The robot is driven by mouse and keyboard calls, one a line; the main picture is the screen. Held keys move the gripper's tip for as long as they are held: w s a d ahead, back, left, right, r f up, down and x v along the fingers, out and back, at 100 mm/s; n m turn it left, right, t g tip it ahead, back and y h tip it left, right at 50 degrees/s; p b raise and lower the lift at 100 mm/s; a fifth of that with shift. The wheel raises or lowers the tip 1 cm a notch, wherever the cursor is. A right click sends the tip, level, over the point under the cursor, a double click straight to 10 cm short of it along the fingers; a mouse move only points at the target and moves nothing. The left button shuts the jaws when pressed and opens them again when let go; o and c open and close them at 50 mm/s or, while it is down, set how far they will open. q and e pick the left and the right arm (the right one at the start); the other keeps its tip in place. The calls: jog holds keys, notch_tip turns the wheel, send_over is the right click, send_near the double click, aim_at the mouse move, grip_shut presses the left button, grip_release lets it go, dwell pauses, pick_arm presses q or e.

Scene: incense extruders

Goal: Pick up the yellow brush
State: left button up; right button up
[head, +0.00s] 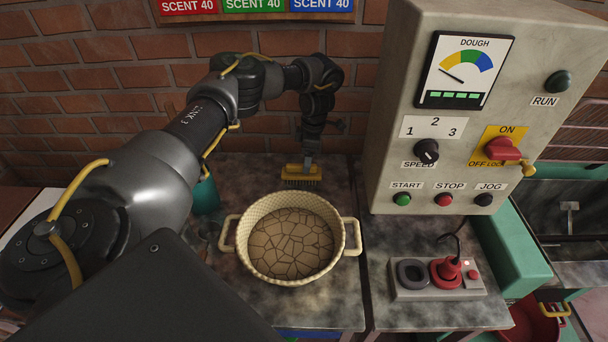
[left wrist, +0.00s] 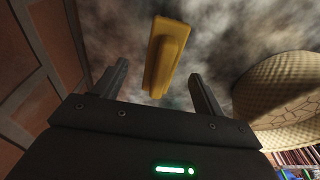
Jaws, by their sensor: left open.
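The yellow brush (head: 302,172) with dark bristles is on the table behind the woven basket. In the left wrist view the yellow brush (left wrist: 166,54) lies ahead of and between my open fingers. My left gripper (head: 310,155) reaches down from above, over the brush, with its fingertips hard to make out in the head view. The left wrist view shows my left gripper (left wrist: 160,85) open, with nothing between its fingers that looks clamped. My right gripper is in neither view.
The cream woven basket (head: 243,246) with two handles stands in front of the brush. A grey control cabinet (head: 395,100) rises at the right, with a socket box (head: 408,292) before it. A brick wall (head: 100,110) closes off the back.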

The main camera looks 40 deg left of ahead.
aim_at(302, 165)
pick_arm(q)
jog(key=shift+s+a+f+p, duration=0.25)
jog(key=shift+s+a+p, duration=0.1)
jog(key=shift+s, duration=0.1)
jog(key=shift+s+a+f+p, duration=0.25)
jog(key=shift+s+p, duration=0.05)
jog(key=shift+s, duration=0.15)
jog(key=f, duration=0.3)
jog(key=shift+w+f, duration=0.2)
jog(key=shift+w, duration=0.15)
jog(key=shift+s+r, duration=0.15)
jog(key=shift+s, duration=0.1)
jog(key=shift+w, duration=0.1)
jog(key=c, duration=1.1)
notch_tip(302, 165, up, 5)
jog(key=shift+f+b, duration=0.15)
jog(key=shift+b, duration=0.3)
jog(key=shift+r+p, duration=0.3)
jog(key=shift+r, duration=2.35)
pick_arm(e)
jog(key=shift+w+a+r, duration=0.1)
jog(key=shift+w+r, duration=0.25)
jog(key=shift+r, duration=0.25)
